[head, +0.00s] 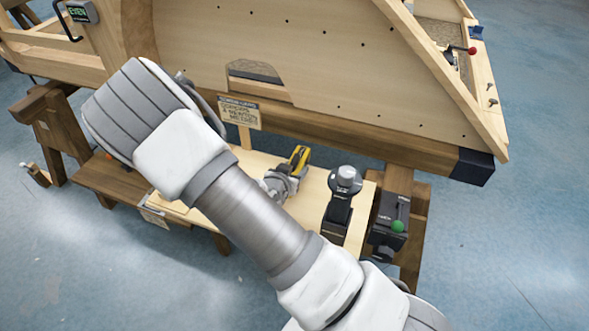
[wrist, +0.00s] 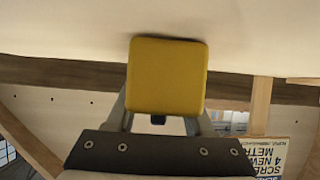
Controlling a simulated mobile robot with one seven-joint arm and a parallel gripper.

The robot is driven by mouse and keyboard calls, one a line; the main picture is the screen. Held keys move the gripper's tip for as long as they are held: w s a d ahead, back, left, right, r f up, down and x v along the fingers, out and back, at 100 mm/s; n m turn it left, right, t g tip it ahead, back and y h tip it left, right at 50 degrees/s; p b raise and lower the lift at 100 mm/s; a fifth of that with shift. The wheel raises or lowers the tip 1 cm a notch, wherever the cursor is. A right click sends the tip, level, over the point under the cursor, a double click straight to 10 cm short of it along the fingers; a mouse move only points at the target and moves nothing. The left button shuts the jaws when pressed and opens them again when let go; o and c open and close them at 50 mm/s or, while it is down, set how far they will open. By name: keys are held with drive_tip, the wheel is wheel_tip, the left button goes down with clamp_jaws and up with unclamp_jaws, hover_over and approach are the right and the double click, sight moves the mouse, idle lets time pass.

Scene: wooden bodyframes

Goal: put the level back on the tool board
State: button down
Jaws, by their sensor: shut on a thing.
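The level is a yellow block (wrist: 167,76) in the wrist view, its flat face filling the middle between my fingers. In the head view its yellow body with dark parts (head: 300,157) shows above the pale bench top. My gripper (head: 287,176) is shut on it, low over the bench and beyond my arm. In the wrist view the level is right against or just clear of a pale surface; I cannot tell which. My arm hides part of the bench and my wrist. I cannot make out the tool board for sure.
A plywood body panel (head: 290,50) on a dark beam stands behind the bench (head: 220,178). A printed sign (head: 239,112) hangs left of my gripper. A grey-topped black tool (head: 341,200) and a dark box with a green knob (head: 389,220) stand to the right.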

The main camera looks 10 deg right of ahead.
drive_tip(key=shift+c, duration=1.4)
unclamp_jaws()
drive_tip(key=shift+f, duration=0.1)
